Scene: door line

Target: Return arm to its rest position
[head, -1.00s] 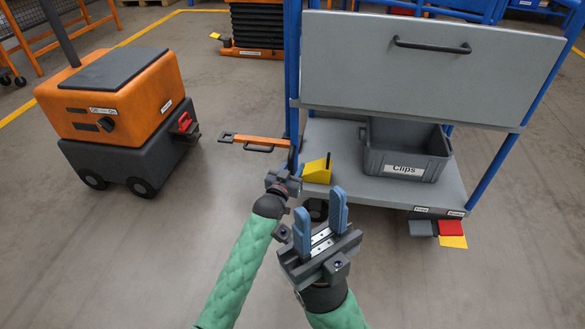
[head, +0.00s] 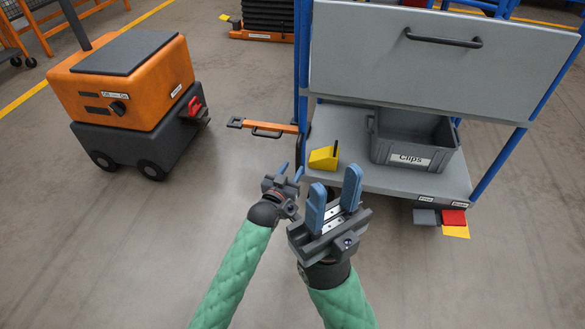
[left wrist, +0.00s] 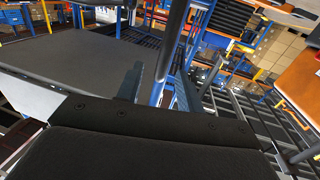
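My left gripper (head: 290,171) is in the middle of the head view, left of the cart's lower shelf. My right gripper (head: 334,190) is nearer and to the right, fingers up, open and empty. Both arms reach forward from the bottom edge.
A blue-framed cart (head: 478,178) with a grey panel (head: 440,65) stands right, carrying a Clips bin (head: 415,150) and a yellow holder (head: 324,157). An orange handle bar (head: 265,127) juts left from it. An orange wheeled machine (head: 125,90) stands left. Floor between is clear.

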